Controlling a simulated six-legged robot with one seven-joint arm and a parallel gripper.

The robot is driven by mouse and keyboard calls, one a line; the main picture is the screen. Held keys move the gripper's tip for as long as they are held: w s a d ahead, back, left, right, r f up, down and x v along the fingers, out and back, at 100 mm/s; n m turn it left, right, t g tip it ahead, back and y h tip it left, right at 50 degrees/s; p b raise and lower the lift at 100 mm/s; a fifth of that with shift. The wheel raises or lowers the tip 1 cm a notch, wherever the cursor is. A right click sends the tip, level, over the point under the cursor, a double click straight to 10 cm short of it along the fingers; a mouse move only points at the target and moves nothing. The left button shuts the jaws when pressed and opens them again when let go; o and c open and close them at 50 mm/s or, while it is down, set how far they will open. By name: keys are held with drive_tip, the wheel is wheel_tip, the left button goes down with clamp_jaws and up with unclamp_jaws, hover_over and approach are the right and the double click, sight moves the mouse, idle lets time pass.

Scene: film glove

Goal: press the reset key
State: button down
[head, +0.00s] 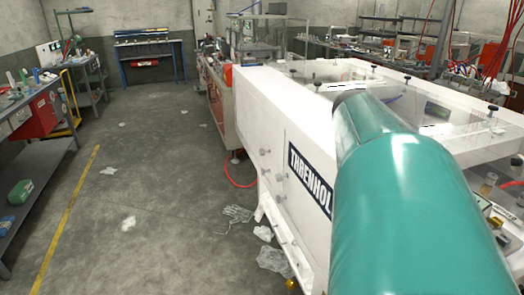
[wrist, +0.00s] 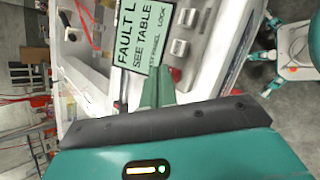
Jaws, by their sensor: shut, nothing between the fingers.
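In the wrist view my gripper (wrist: 158,84) is shut and empty, its teal fingers pointing at a silver panel (wrist: 205,60) on the white machine. A pale green label (wrist: 145,35) near the fingertips reads "FAULT L", "SEE TABLE" and, in part, "PANEL LOCK". Two small metal blocks (wrist: 180,47) sit on the panel to the right of the label. I cannot tell which part is the reset key. I cannot tell whether the fingertips touch the panel. In the head view my teal arm hides the gripper and most of the panel area.
The long white machine (head: 300,150), marked "THRENHOL", fills the right side of the head view. A crumpled glove and plastic scraps (head: 272,258) lie on the floor beside it. Workbenches (head: 35,130) stand at the left. The floor (head: 150,200) between is mostly clear.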

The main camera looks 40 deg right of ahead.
drive_tip(key=shift+f, duration=0.3)
idle(0.5)
drive_tip(key=shift+r, duration=0.9)
wheel_tip(320, 180, up, 5)
idle(0.4)
idle(0.6)
